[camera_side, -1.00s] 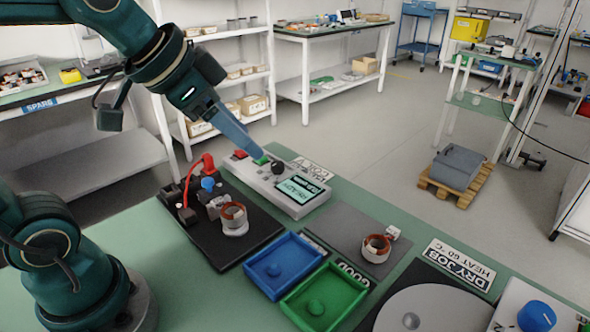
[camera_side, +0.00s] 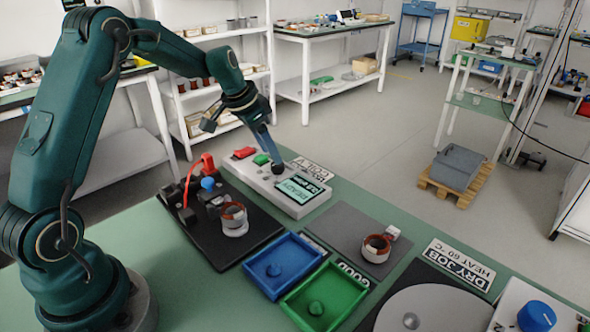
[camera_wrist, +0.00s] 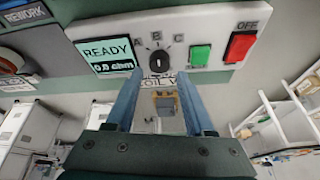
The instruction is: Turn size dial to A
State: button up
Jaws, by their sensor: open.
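The size dial (camera_wrist: 155,59) is a dark round knob on the white tester box (camera_wrist: 205,25), with the letters A, B and C around its upper side. I cannot tell for sure which letter it points to. In the side view the dial (camera_side: 279,168) shows as a dark knob on the tester box (camera_side: 262,182). My gripper (camera_wrist: 158,76) is open, its two blue fingers apart and empty. In the wrist view the fingertips lie either side of and just below the dial. In the side view my gripper (camera_side: 270,151) is close to the dial; contact cannot be told.
A screen (camera_wrist: 108,54) reading READY is left of the dial. A green button (camera_wrist: 200,55) and a red OFF button (camera_wrist: 240,46) are right of it. In the side view, a black fixture (camera_side: 215,245) with a coil and blue (camera_side: 253,270) and green trays (camera_side: 350,290) stand nearer.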

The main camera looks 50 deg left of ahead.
aim_at(278, 167)
jog(key=shift+x, duration=2.1)
jog(key=shift+d, duration=0.1)
grip_shut()
